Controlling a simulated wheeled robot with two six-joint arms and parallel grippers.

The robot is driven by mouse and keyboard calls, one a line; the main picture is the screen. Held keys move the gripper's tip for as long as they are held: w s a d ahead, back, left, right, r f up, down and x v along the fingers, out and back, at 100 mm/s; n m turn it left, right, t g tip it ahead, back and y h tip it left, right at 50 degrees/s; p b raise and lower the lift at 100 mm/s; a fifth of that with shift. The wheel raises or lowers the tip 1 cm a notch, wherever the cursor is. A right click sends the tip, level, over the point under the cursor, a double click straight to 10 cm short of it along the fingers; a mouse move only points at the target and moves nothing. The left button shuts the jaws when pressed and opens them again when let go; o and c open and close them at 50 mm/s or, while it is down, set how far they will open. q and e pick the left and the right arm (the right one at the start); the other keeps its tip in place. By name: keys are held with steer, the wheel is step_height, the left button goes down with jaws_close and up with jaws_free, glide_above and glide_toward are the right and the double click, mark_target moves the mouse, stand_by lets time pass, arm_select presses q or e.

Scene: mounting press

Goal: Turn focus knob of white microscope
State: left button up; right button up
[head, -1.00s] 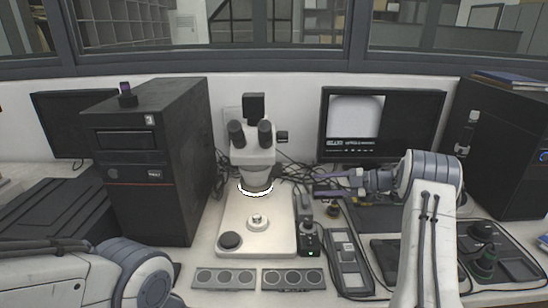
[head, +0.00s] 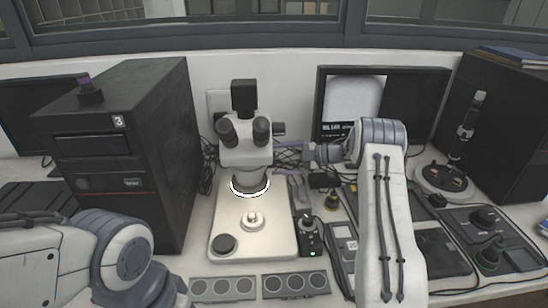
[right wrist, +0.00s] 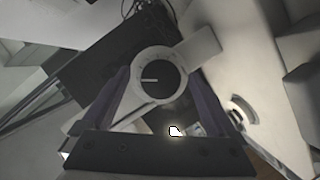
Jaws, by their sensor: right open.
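The white microscope (head: 246,150) stands upright on its pale base (head: 225,215), with a lit ring under its head. A dark side knob (head: 279,129) shows at the right of its head. My right gripper (head: 278,150) reaches in from the right, its purple-grey fingers beside the microscope. In the right wrist view, a round black knob (right wrist: 158,78) with a white pointer line and pale rim shows between the open fingers of my right gripper (right wrist: 160,85). Contact with the knob cannot be told. My left arm shows at lower left, but its gripper is out of frame.
A black computer tower (head: 150,160) stands left of the microscope. A monitor (head: 382,105) is behind my right arm. A small control box (head: 308,232) stands right of the base, with grey panels (head: 295,285) in front. Cables run behind the microscope.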

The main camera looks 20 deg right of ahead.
steer(key=shift+x, duration=0.9)
steer(key=shift+s, duration=0.1)
steer(key=c, duration=1.4)
steer(key=shift+o, duration=0.2)
steer(key=shift+f+b, duration=0.15)
steer(key=shift+b, duration=0.35)
steer(key=n+t+y+b, duration=0.1)
steer(key=n+b, duration=0.3)
steer(key=b, duration=0.5)
steer(key=n+t+y+b, duration=0.1)
steer(key=n+b, duration=0.3)
steer(key=b, duration=0.5)
steer(key=n+t+y+b, duration=0.1)
steer(key=n+b, duration=0.3)
steer(key=b, duration=0.6)
steer(key=shift+f, duration=0.15)
steer(key=shift+r+n+y+b, duration=0.25)
steer(key=shift+n+y+b, duration=0.15)
steer(key=shift+n+b, duration=0.45)
steer(key=o, duration=1.4)
steer(key=shift+r, duration=0.1)
steer(key=shift+c, duration=0.2)
